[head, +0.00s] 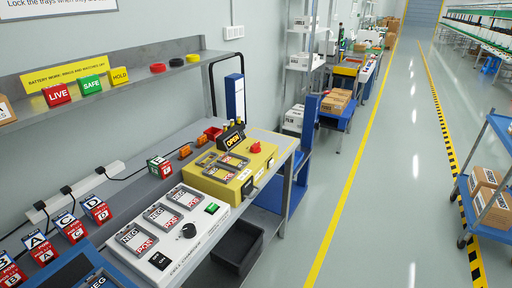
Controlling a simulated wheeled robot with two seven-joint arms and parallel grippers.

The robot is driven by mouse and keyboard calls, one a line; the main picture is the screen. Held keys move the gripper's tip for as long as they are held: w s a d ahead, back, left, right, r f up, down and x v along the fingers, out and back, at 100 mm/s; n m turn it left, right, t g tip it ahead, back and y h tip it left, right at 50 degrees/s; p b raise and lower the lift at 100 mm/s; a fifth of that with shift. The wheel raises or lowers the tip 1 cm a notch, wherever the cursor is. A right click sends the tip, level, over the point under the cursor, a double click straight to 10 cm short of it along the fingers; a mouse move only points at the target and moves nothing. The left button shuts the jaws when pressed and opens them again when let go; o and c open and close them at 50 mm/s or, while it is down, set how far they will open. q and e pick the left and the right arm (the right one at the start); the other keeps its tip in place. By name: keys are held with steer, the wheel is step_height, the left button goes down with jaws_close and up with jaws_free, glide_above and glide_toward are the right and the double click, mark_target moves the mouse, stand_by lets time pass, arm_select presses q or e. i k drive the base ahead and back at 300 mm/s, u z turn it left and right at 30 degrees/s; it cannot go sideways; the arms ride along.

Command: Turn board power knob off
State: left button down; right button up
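A red knob (255,147) stands on the top right of a yellow board (233,187) on the bench. A black round knob (188,230) with a pale mark sits on a white unit (186,246) nearer to me. Small black-and-white labels are on both fronts, too small to read surely. I cannot tell which knob is the board power knob, nor how either is set. Neither of my grippers is in view.
Several labelled battery blocks sit at the left. A shelf (126,83) above the bench carries LIVE, SAFE and HOLD blocks. A green button (212,208) is on the white unit. A black bin (238,247) is under the bench. The floor aisle right of the bench is clear.

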mark_target(255, 148)
steer(key=z, duration=0.3)
steer(key=k, duration=0.4)
steer(key=z, duration=1.1)
steer(key=i, duration=0.4)
steer(key=u, duration=0.55)
steer(key=i, duration=1.6)
steer(key=u, duration=1.1)
